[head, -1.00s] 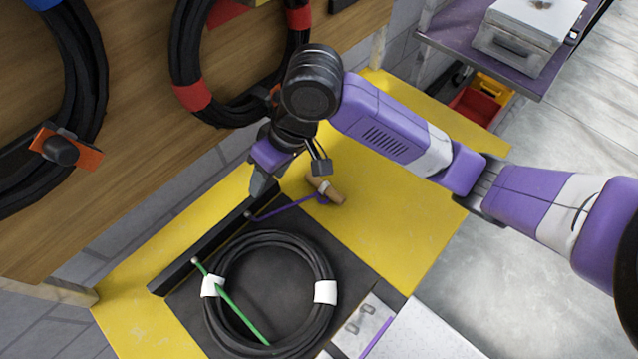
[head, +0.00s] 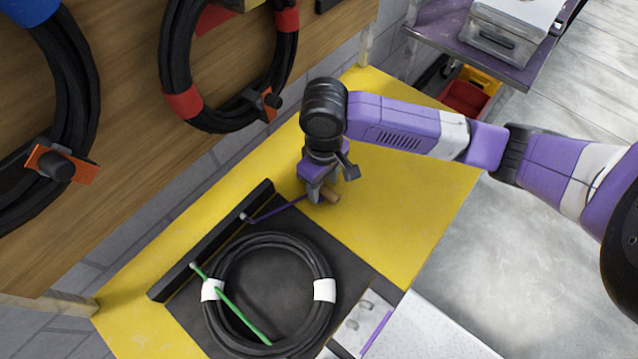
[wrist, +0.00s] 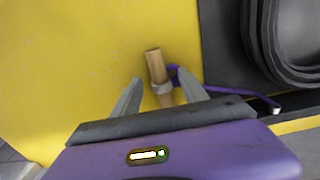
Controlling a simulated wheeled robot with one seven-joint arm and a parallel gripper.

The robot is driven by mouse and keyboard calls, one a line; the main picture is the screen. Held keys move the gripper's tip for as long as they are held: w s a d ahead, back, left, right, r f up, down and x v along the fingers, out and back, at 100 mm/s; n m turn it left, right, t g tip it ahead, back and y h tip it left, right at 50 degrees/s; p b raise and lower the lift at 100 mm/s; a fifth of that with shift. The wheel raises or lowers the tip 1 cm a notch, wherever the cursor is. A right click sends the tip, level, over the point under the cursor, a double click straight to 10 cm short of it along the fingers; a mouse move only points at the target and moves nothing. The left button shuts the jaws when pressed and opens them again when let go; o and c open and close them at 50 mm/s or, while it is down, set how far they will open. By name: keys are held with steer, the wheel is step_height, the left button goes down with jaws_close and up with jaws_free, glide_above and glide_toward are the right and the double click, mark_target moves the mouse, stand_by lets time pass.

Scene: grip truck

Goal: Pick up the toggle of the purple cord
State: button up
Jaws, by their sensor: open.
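The toggle is a short brown wooden peg (wrist: 156,66) with a light band, lying on the yellow surface. In the wrist view it extends between the two open fingers of my gripper (wrist: 160,90), with its lower part running back between them. The purple cord (wrist: 212,87) leads from the toggle's band to the right, passing behind the right finger. In the head view my gripper (head: 319,195) is right over the toggle (head: 331,193) and hides part of it. The purple cord (head: 275,210) runs left to a black bar. I cannot tell whether the fingers touch the toggle.
A coiled black cable (head: 325,262) with white bands lies on a dark mat, a green cord (head: 240,315) across it. The black bar (head: 205,245) stands along the mat's back edge. Cables hang on the wooden board (head: 125,130). Yellow surface (head: 400,220) right of my gripper is clear.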

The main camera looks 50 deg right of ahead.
steer(key=shift+f, duration=0.4)
steer(key=shift+c, duration=0.2)
jaws_close()
steer(key=shift+r, duration=0.1)
step_height(320, 180, up, 19)
steer(key=b, duration=0.5)
glide_above(323, 187)
step_height(323, 187, down, 8)
stand_by(0.4)
